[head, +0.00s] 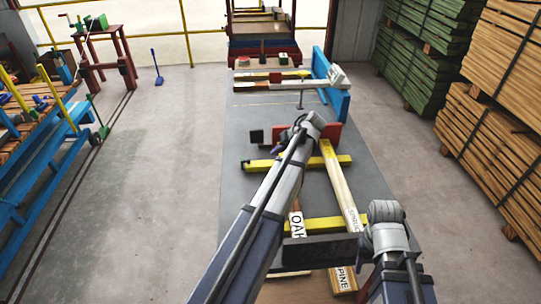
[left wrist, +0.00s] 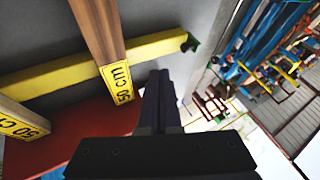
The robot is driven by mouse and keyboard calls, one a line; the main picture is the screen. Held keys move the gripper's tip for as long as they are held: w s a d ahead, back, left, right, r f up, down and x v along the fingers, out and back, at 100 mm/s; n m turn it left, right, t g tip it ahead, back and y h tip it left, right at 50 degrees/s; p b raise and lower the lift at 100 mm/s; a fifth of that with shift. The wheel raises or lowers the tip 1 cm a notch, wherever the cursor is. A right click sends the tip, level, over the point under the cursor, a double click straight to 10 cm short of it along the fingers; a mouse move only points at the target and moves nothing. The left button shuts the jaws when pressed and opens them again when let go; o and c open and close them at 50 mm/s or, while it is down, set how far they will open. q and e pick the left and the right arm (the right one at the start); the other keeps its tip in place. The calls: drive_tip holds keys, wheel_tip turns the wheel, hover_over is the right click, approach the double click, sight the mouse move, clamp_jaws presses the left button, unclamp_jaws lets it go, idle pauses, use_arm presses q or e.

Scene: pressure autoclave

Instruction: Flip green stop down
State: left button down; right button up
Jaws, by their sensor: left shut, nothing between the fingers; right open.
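A small dark green piece (left wrist: 190,42), perhaps the green stop, sits at the end of a yellow bar (left wrist: 150,47) in the left wrist view. Its exact pose is too small to tell. My left gripper (head: 257,136) is near the red plate (head: 332,133), above the table's left side. Its fingers (left wrist: 160,78) are shut and empty, apart from the green piece. My right gripper (head: 300,250) is open, low over the near boards; its fingers are hard to see.
Labelled boards (head: 342,190) lie across the yellow bars, with "50 cm" ends (left wrist: 118,84) near my left gripper. A blue panel (head: 335,85) and white device stand at the far end. Green lumber stacks (head: 430,50) are at right, a blue cart (head: 45,170) at left.

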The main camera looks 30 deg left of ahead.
sight(262, 163)
use_arm(q)
drive_tip(key=b+x, duration=0.6)
drive_tip(key=x, duration=0.3)
drive_tip(key=shift+d+f+b, duration=0.1)
drive_tip(key=shift+f+b, duration=0.15)
drive_tip(key=shift+b, duration=0.1)
drive_tip(key=a, duration=0.1)
drive_tip(key=s+a, duration=0.1)
drive_tip(key=shift+s+a+r+p, duration=0.3)
drive_tip(key=shift+a+r+p, duration=0.05)
drive_tip(key=shift+r, duration=0.05)
drive_tip(key=shift+s+a, duration=0.15)
drive_tip(key=shift+a, duration=0.2)
